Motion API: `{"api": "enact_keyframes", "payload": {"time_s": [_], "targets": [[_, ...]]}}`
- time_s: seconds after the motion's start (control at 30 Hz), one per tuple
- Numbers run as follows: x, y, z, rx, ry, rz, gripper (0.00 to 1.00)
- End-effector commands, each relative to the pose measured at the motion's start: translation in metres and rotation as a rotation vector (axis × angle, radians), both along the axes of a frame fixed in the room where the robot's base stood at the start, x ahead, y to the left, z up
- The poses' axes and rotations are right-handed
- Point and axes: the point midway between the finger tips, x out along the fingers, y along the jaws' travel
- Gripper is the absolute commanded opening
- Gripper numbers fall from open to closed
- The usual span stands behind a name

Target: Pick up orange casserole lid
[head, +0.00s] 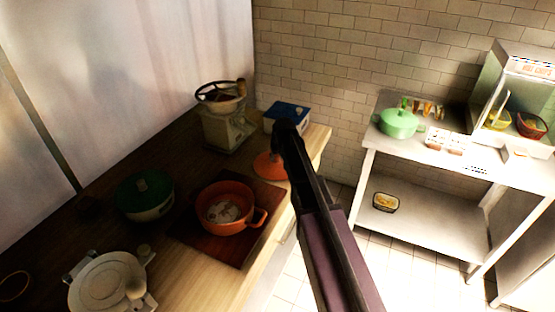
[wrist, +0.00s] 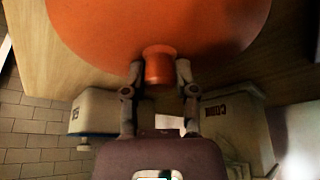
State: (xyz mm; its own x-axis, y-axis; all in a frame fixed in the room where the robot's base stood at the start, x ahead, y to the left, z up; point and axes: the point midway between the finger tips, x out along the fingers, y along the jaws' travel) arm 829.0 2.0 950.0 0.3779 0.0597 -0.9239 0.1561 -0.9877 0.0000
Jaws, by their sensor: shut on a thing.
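The orange casserole lid (wrist: 160,25) fills the top of the wrist view, with its round knob (wrist: 158,68) pointing toward my gripper. My gripper (wrist: 158,82) has its two fingers shut on the knob, one on each side. In the head view the lid (head: 268,166) shows partly behind my arm, just beyond the orange casserole pot (head: 232,212). The pot is uncovered, with pale contents inside, and sits on a reddish-brown board (head: 205,247). My gripper's fingers are hidden behind my arm in the head view.
A green-lidded pot (head: 143,193) stands left of the orange pot. A wheeled grinder (head: 226,115) and a blue-and-white box (head: 287,113) stand at the counter's back. A round pale appliance (head: 105,282) is at front left. A metal table (head: 450,165) with a green pot stands right.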

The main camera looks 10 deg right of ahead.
Motion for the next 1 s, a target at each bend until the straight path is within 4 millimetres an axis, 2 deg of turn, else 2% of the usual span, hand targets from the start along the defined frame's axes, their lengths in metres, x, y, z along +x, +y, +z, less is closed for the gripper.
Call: {"api": "enact_keyframes", "payload": {"time_s": [0.27, 0.6, 1.0], "targets": [[0.0, 0.0, 0.012, 0.0, 0.0, 0.0, 0.0], [0.0, 0.0, 0.04, 0.0, 0.0, 0.0, 0.0], [-0.096, 0.006, 0.044, 0.0, 0.0, 0.001, 0.0]]}}
